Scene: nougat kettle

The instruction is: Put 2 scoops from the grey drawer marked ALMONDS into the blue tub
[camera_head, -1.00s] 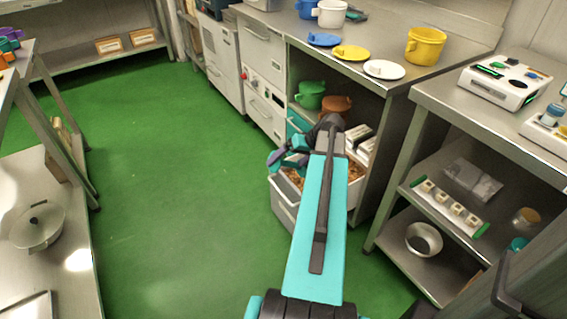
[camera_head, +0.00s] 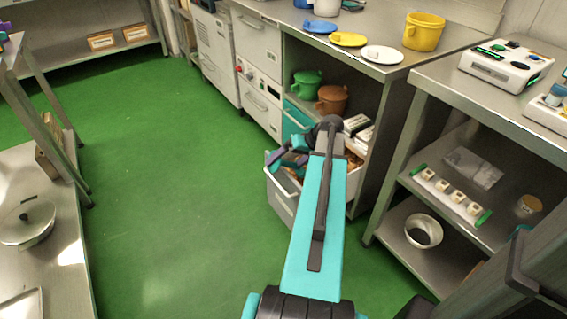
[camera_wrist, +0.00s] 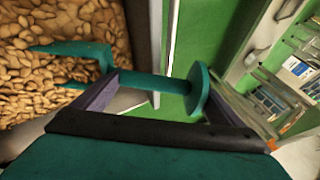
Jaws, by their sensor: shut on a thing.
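The grey drawer (camera_head: 282,204) is pulled out under the counter, with brown almonds inside; I cannot read its marking. Almonds (camera_wrist: 50,25) fill the left of the wrist view. My gripper (camera_wrist: 152,86) is shut on the handle of a teal scoop (camera_wrist: 140,86). The handle lies sideways between the purple fingers, with a round disc at its right end. The scoop's other end is over or among the almonds; I cannot tell its load. In the head view my gripper (camera_head: 288,160) is at the drawer, partly behind my arm. The blue tub (camera_head: 303,4) stands on the counter, cut by the top edge.
A white tub (camera_head: 327,7), a yellow tub (camera_head: 423,32) and blue (camera_head: 319,27), yellow (camera_head: 348,39) and white (camera_head: 383,55) lids are on the counter. Green (camera_head: 307,84) and brown (camera_head: 331,99) tubs sit on the shelf below. The green floor (camera_head: 170,190) is clear.

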